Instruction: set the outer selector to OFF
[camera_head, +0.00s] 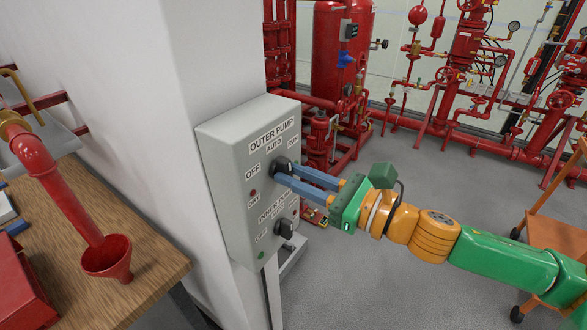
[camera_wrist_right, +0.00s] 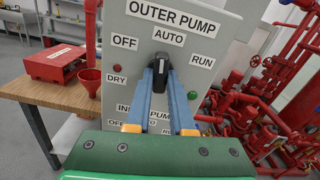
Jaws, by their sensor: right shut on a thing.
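The grey control box (camera_head: 222,160) is fixed to the white column. The outer selector (camera_head: 284,164) is a black knob under the OUTER PUMP label, with OFF to its left, AUTO above and RUN to its right. In the right wrist view the outer selector (camera_wrist_right: 161,64) stands upright, pointing to AUTO. My right gripper (camera_head: 277,174) reaches in from the right, its blue fingers shut on the knob. In the right wrist view the gripper (camera_wrist_right: 160,77) has one finger on each side of it. My left gripper is not in view.
A second black knob (camera_head: 286,228) sits lower on the box, under the INNER PUMP label. A wooden table (camera_head: 150,266) with a red funnel pipe (camera_head: 72,200) stands at the left. Red pipework (camera_head: 340,60) fills the back. An orange cart (camera_head: 552,235) stands at the right.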

